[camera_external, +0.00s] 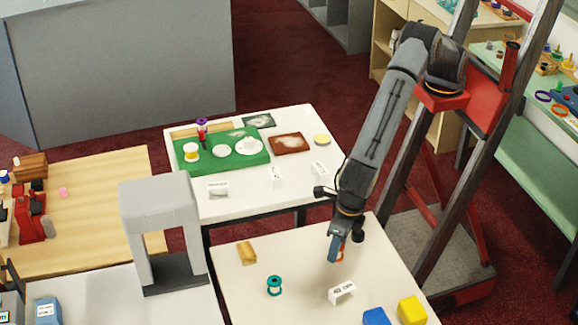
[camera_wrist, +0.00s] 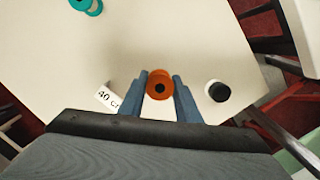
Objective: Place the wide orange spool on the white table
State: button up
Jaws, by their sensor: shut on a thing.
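The orange spool (camera_wrist: 159,86) sits between the two blue fingers of my gripper (camera_wrist: 160,97) in the wrist view, its dark centre hole facing the camera. My gripper is shut on it. In the external view only a thin orange part of the spool (camera_external: 341,253) shows beside my gripper (camera_external: 337,252); the fingers hide the rest. My gripper points down over the near white table (camera_external: 300,262), which also fills much of the wrist view (camera_wrist: 190,40). I cannot tell whether the spool touches the tabletop.
A teal spool (camera_external: 274,286), a tan block (camera_external: 247,253), a white label (camera_external: 342,292), a blue block (camera_external: 376,316) and a yellow block (camera_external: 412,310) are on the near table. A black round thing (camera_wrist: 218,91) is right of my gripper. A second white table (camera_external: 243,211) bears a green tray (camera_external: 196,165).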

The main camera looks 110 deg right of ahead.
aim_at(334, 267)
jog(key=shift+f+p, duration=0.65)
jog(key=shift+f, duration=1.9)
jog(key=shift+f, duration=0.15)
jog(key=o, duration=1.1)
jog(key=shift+o, duration=0.2)
jog(key=r+b, duration=0.1)
jog(key=r, duration=0.3)
jog(key=r+b, duration=0.1)
jog(key=r, duration=0.3)
jog(key=s+a+r+b, duration=0.1)
jog(key=r, duration=0.3)
jog(key=shift+s+a+r+b, duration=0.1)
jog(key=shift+b, duration=0.25)
